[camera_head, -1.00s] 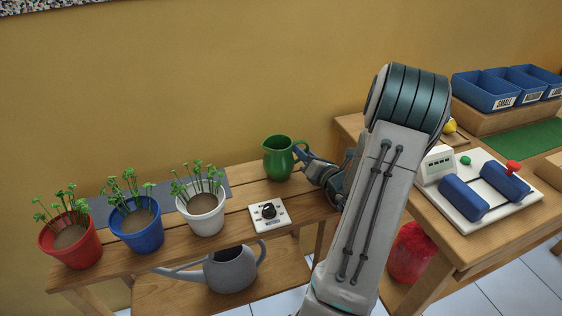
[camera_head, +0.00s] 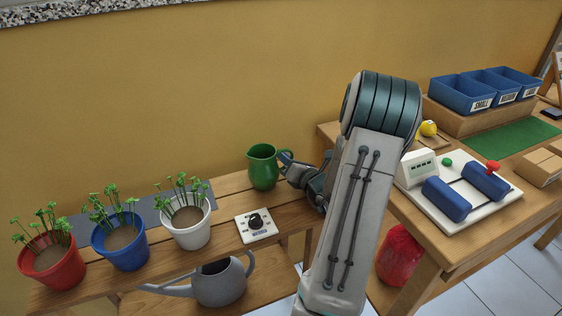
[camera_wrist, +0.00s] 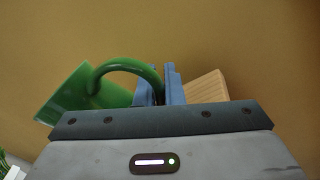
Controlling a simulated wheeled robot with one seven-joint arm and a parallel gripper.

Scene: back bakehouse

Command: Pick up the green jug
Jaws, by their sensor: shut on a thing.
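The green jug (camera_head: 263,168) is upright at the back right end of the wooden plant bench, near the yellow wall. Its handle is on the right side. My gripper (camera_head: 284,159) reaches in from the right and is shut on the handle. In the wrist view, the jug (camera_wrist: 75,95) appears at the left, with its handle arching to the blue fingers of my gripper (camera_wrist: 160,86). I cannot tell whether the jug's base touches the bench.
Pots of seedlings in red (camera_head: 55,262), blue (camera_head: 122,245) and white (camera_head: 187,224) stand left on the bench. A grey watering can (camera_head: 220,284) sits on the lower shelf. A second table (camera_head: 440,240) stands right.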

